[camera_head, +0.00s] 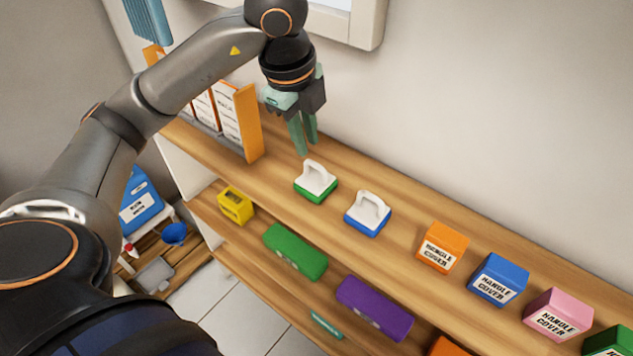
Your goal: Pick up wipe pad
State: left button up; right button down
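Two wipe pads with white loop handles stand on the upper wooden shelf. One wipe pad has a green base (316,187); the other has a blue base (367,221) and stands to its right. My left gripper (308,148) points down above the shelf, just behind and above the green-based pad. Its two green fingers are a little apart, with nothing seen between them. It appears clear of both pads. My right gripper is not in view.
Orange, blue and pink handle cover boxes (443,247) line the shelf to the right. An orange-ended holder (247,124) stands left of my gripper. The wall rises behind.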

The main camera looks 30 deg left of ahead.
aim_at(312, 162)
pick_arm(q)
jog(key=f, duration=0.3)
jog(key=w+f+p, duration=0.1)
jog(key=f, duration=0.3)
jog(key=shift+w+d+f, duration=0.1)
jog(key=shift+w+d, duration=0.05)
jog(key=shift+w, duration=0.05)
jog(key=shift+c, duration=0.3)
grip_shut()
